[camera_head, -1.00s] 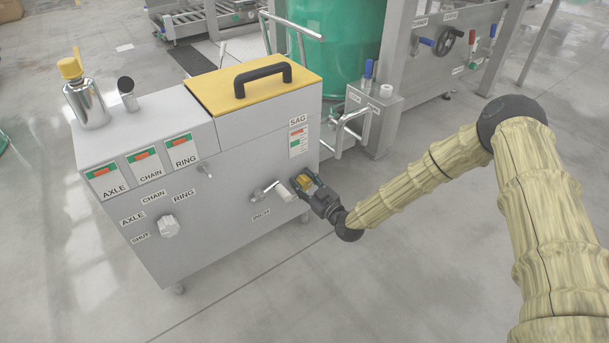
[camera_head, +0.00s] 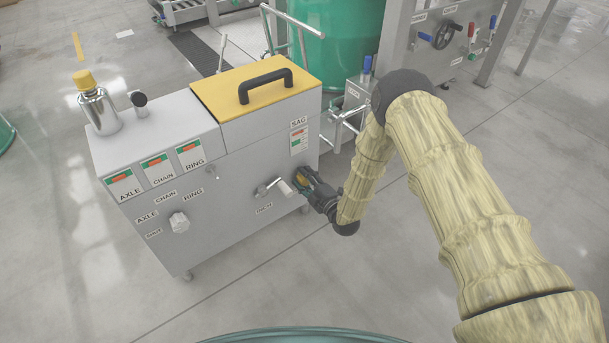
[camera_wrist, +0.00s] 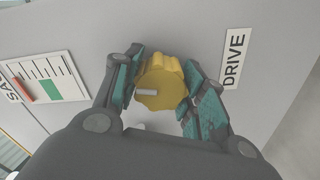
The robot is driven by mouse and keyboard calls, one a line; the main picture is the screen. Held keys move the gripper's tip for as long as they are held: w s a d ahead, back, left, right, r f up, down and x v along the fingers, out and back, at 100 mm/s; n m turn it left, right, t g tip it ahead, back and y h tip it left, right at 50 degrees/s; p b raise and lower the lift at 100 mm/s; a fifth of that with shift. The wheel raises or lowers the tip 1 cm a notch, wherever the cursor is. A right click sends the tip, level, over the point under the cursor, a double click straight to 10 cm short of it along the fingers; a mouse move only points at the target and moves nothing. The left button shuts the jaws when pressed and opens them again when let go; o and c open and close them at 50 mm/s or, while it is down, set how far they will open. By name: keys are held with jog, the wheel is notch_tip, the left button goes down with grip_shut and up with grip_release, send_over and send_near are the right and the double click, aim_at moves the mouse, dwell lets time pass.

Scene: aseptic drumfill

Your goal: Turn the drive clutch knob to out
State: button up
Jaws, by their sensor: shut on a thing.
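The drive clutch knob (camera_wrist: 160,82) is yellow and scalloped, with a pale pointer mark on its face. It sits on the grey cabinet's front beside the DRIVE label (camera_wrist: 235,58). My gripper (camera_wrist: 161,88) is shut on the knob, with a teal-padded finger on each side of it. In the head view my gripper (camera_head: 309,187) reaches the cabinet's lower right front, and its fingers mostly hide the knob (camera_head: 302,182). Any position labels around the knob are hidden or out of view.
The grey cabinet (camera_head: 240,190) carries an INCH crank (camera_head: 275,187) just left of my gripper, a pale selector knob (camera_head: 179,222) and a SAG gauge (camera_head: 299,140). A yellow lid (camera_head: 215,92) with a black handle tops it. A green drum (camera_head: 345,45) stands behind.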

jog(key=shift+a+n+p, duration=0.1)
jog(key=shift+n+p, duration=0.35)
jog(key=shift+n, duration=0.65)
jog(key=o, duration=1)
jog(key=shift+s+a, duration=0.1)
jog(key=shift+o, duration=0.2)
jog(key=v, duration=1.2)
